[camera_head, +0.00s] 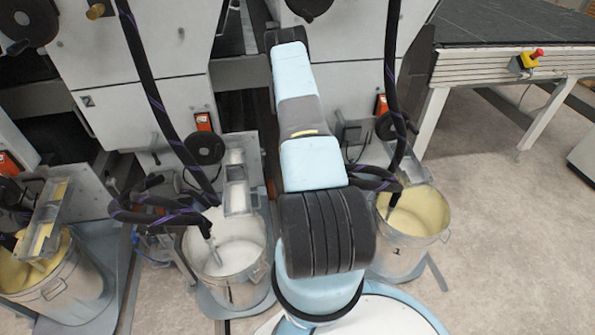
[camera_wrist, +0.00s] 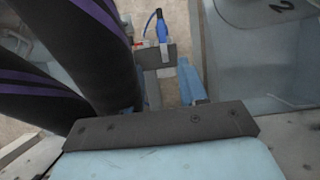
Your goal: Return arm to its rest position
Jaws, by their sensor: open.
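My arm (camera_head: 311,165), pale blue with black and grey joints, stretches from the bottom centre of the head view up between the machine's panels. Its far end is a dark joint (camera_head: 285,36) in front of the machine. In the wrist view, a dark screwed plate and a pale blue housing, which seem to be mine, fill the bottom. Nothing held is visible.
Thick black hoses (camera_wrist: 72,55) with purple stripes pass close in the wrist view. Hoses also hang (camera_head: 150,85) beside the arm. Buckets stand left (camera_head: 60,290), centre (camera_head: 232,290) and right (camera_head: 405,262).

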